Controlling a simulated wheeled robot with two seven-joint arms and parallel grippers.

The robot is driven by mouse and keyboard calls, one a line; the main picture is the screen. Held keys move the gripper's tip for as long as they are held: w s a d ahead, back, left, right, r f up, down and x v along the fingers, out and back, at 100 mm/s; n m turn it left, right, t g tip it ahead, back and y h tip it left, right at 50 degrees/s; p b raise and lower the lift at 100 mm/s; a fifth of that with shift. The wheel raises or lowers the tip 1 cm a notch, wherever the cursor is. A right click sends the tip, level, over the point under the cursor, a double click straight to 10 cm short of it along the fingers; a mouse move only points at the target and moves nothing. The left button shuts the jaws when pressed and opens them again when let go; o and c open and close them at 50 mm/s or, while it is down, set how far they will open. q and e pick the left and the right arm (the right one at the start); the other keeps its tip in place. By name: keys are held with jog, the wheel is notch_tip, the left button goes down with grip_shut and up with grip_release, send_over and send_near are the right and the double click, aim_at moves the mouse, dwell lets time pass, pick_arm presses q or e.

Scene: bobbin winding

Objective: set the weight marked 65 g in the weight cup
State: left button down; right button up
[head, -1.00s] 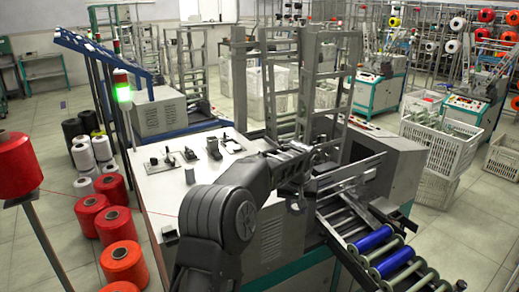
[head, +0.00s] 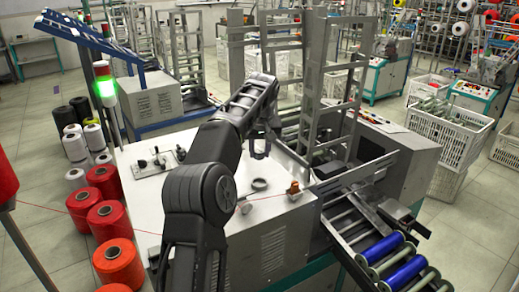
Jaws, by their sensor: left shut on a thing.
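My left gripper (head: 260,151) reaches over the white machine top (head: 140,187), fingers pointing down, above its back right part. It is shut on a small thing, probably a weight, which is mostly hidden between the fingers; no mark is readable. A small grey ring-shaped piece (head: 259,184), which may be the weight cup, sits on the top below and in front of the gripper, apart from it. A tray with small dark parts (head: 158,162) lies on the left of the top; some of that area is behind my arm. My right gripper is not in view.
Rollers with blue bobbins (head: 380,249) lie at the lower right. Red thread cones (head: 108,219) stand on the left.

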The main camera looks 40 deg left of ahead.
pick_arm(q)
jog(key=shift+f, duration=0.65)
notch_tip(320, 180, down, 6)
jog(key=b, duration=0.4)
jog(key=shift+r, duration=0.3)
jog(key=shift+s+d, duration=0.15)
jog(key=shift+f, duration=0.25)
dwell(0.4)
jog(key=shift+f+b, duration=0.85)
jog(key=shift+f, duration=0.6)
